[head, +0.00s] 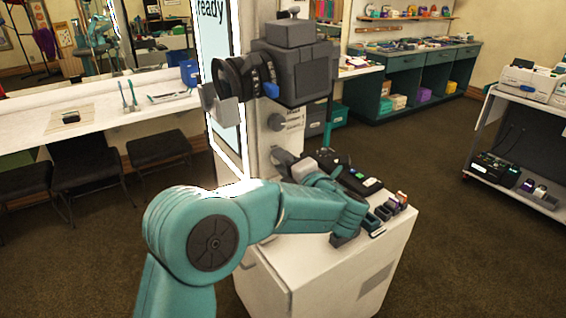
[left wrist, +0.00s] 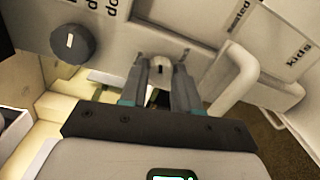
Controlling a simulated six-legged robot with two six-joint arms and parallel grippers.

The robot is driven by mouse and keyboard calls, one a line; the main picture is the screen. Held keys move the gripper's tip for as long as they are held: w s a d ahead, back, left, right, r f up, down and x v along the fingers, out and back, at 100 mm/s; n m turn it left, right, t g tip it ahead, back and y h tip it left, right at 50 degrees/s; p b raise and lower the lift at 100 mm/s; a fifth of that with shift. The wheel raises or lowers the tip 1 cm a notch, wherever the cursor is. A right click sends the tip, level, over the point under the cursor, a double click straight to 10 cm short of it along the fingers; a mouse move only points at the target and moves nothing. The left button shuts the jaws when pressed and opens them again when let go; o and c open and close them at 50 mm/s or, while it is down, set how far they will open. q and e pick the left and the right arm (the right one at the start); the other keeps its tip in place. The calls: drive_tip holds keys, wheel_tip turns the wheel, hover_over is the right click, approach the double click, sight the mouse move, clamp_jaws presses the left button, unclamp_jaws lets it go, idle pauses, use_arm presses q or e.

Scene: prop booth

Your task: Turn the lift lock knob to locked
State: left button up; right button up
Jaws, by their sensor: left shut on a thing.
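My left arm comes in low in the head view and bends back to the booth column (head: 258,140). Its gripper (head: 292,167) is at the front of the column, small and partly hidden by my wrist. In the left wrist view the two fingers (left wrist: 160,70) are shut on a small grey knob (left wrist: 158,67) with a dark mark, on the pale panel. Which way the mark points is hard to tell. A dark round knob (left wrist: 72,43) with a white mark sits apart to the left; it seems to be the upper knob (head: 276,122) in the head view. My right gripper is not in view.
A pale handle (left wrist: 236,78) stands close to the right of the fingers. Below the column, a white cabinet top (head: 300,252) carries several small items and a black device (head: 358,180). A camera unit (head: 298,72) sits higher up.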

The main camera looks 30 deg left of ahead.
use_arm(q)
drive_tip(key=shift+f+m+p, duration=0.1)
drive_tip(key=shift+m+p, duration=0.4)
drive_tip(key=shift+m, duration=1.4)
drive_tip(key=o, duration=1.1)
drive_tip(key=shift+c, duration=0.2)
drive_tip(key=shift+d, duration=0.1)
drive_tip(key=b+v, duration=0.2)
drive_tip(key=v, duration=1.4)
drive_tip(key=shift+b, duration=0.4)
drive_tip(key=shift+d, duration=0.15)
